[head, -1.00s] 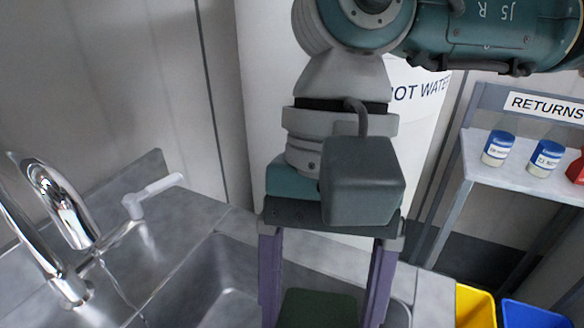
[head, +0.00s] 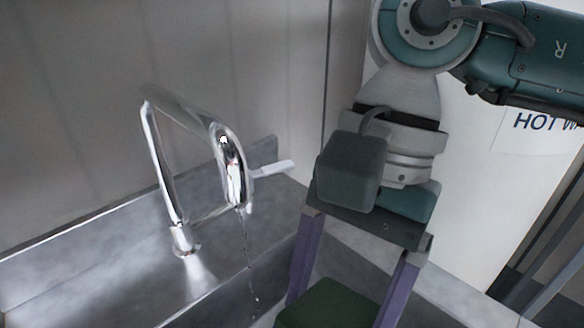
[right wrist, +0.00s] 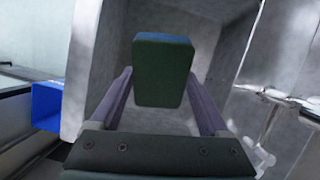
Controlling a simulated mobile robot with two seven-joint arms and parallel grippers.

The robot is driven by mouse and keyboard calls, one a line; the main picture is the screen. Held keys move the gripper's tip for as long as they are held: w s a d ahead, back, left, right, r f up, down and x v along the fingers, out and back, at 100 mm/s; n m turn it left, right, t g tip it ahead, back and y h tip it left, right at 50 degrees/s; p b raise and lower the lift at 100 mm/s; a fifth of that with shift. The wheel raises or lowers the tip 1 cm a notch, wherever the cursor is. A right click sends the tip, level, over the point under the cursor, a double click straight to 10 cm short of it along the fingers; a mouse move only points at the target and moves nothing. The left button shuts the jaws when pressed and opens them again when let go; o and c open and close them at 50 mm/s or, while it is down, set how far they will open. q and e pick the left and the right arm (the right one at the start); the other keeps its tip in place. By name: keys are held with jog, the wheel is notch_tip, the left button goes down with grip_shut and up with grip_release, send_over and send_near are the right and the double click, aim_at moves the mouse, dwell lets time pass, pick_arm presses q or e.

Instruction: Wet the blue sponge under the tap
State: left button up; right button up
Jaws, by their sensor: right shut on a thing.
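The sponge (head: 332,306) shows a dark green face in the head view. In the right wrist view the sponge (right wrist: 163,75) is green with a blue strip along its far edge. My right gripper (head: 345,300) is shut on it, one purple finger on each side, and holds it over the sink basin. The chrome tap (head: 232,165) stands to the left of the gripper, and a thin stream of water (head: 247,245) falls from its spout. The sponge is apart from the stream, to its right. My left gripper is not in view.
The steel sink (head: 100,270) has a raised back edge against the wall. A white tap lever (head: 273,169) sticks out to the right of the spout. A white tank with a hot water label (head: 545,122) stands behind my right arm. A blue bin (right wrist: 47,105) shows in the right wrist view.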

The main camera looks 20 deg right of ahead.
jog(key=w+a+f+b, duration=0.1)
jog(key=w+a+b, duration=0.2)
jog(key=w+b, duration=0.3)
jog(key=shift+w+a+f, duration=0.2)
jog(key=shift+w+f, duration=0.05)
dwell(0.6)
jog(key=shift+s+d+r+p, duration=0.1)
jog(key=shift+s+d+p, duration=0.25)
jog(key=shift+s, duration=0.45)
jog(key=shift+s+d+f+p, duration=0.1)
jog(key=shift+s+d+p, duration=0.2)
jog(key=shift+s+d, duration=0.35)
jog(key=shift+s+d+r+p, duration=0.1)
jog(key=shift+s+d+p, duration=0.2)
jog(key=shift+s, duration=0.65)
jog(key=shift+s+d, duration=0.25)
jog(key=shift+s, duration=0.35)
jog(key=shift+s+d, duration=0.25)
jog(key=shift+s, duration=0.3)
